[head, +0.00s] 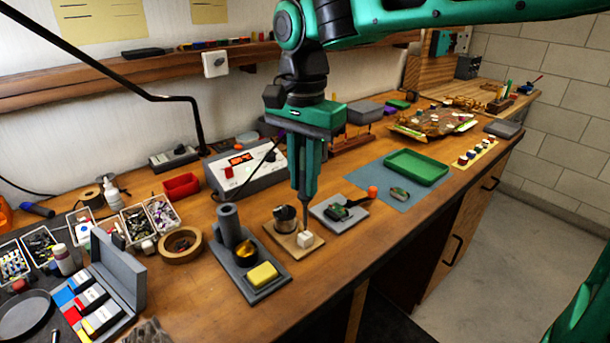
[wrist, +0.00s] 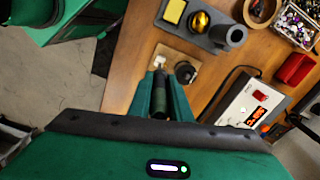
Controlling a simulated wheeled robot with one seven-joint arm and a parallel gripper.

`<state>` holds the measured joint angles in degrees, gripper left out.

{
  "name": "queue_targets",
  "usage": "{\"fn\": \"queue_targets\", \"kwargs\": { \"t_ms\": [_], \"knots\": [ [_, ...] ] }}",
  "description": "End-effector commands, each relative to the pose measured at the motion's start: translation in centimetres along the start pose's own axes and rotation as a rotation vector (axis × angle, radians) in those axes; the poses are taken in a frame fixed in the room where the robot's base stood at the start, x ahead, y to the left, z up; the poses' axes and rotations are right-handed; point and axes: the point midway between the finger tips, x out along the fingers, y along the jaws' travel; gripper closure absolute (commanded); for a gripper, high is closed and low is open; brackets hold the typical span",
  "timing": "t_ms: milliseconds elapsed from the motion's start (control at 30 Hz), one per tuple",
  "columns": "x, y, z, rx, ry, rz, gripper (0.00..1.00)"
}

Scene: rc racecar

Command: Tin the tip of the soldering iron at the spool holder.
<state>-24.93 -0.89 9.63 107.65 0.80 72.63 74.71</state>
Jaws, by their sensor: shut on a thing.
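My gripper (head: 306,192) points down over the bench and is shut on the soldering iron. The iron's dark green handle (wrist: 160,97) shows between the fingers in the wrist view. The spool holder is a small wooden plate (head: 272,228) with a dark metallic spool (head: 285,217) and a whitish block (head: 305,239) at its front right. It also shows in the wrist view, with the spool (wrist: 185,72) right of the fingers. The iron points down at the holder, close to the block. Its tip is too small to tell whether it touches.
A grey stand with an upright tube (head: 230,226), brass cup (head: 246,252) and yellow sponge (head: 262,275) is left of the holder. The soldering station (head: 245,168) is behind. A grey plate (head: 330,222) with a small board is to the right. A green tray (head: 416,167) lies farther right.

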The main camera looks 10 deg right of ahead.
Motion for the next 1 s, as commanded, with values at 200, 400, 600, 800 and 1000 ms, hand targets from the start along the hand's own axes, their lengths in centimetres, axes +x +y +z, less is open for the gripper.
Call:
{"fn": "queue_targets", "kwargs": {
  "t_ms": [200, 400, 600, 800, 1000],
  "knots": [
    [0.06, -0.01, 0.01, 0.0, 0.0, 0.0, 1.0],
    [0.2, -0.02, 0.01, 0.0, 0.0, 0.0, 1.0],
    [0.33, -0.03, 0.0, 0.0, 0.0, 0.0, 1.0],
    [0.47, -0.03, 0.0, 0.0, 0.0, 0.0, 1.0],
    [0.61, -0.03, 0.0, 0.0, 0.0, 0.0, 1.0]
  ]
}}
